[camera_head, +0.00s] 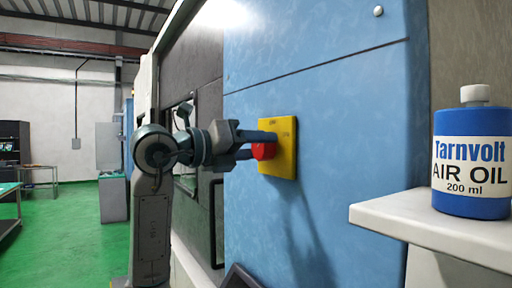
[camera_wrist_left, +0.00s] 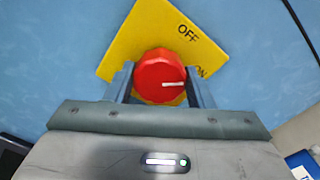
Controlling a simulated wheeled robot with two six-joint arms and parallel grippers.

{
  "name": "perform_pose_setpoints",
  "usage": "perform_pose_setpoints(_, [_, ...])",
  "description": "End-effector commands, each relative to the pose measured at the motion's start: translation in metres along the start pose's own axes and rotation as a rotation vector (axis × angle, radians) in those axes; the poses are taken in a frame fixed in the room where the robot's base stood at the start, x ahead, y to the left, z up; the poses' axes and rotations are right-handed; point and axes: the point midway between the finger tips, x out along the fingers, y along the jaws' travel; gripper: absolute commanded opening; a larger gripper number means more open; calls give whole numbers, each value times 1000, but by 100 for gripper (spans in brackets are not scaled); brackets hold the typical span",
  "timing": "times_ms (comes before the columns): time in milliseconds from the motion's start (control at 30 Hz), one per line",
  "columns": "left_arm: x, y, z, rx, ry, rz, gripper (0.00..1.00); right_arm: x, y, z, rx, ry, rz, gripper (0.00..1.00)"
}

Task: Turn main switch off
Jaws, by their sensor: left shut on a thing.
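The main switch is a red round knob (camera_head: 263,151) on a yellow plate (camera_head: 284,148) fixed to a blue machine panel. In the left wrist view the red knob (camera_wrist_left: 159,76) has a white pointer line aimed to the right in the picture. The yellow plate (camera_wrist_left: 135,38) carries the word OFF at upper right and ON at right, partly hidden by a finger. The pointer lies nearer to ON than to OFF. My left gripper (camera_head: 262,146) has its fingers on either side of the knob, shut on it. My right gripper is not in view.
A white shelf (camera_head: 430,226) juts out at the right, with a blue bottle of air oil (camera_head: 472,160) on it. The blue panel (camera_head: 350,110) around the plate is flat and clear. Green floor (camera_head: 75,235) lies open at the left.

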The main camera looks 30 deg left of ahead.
Motion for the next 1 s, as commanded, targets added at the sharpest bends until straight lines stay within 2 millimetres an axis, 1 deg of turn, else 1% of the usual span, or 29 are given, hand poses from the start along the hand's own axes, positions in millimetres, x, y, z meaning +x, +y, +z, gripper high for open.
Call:
perform_pose_setpoints(600, [0,2,0,-569,-2,0,26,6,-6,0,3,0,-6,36])
perform_pose_setpoints(800, [0,2,0,-710,-2,0,26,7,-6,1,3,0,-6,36])
perform_pose_setpoints(1000, [0,2,0,-804,-2,0,26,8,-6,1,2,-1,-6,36])
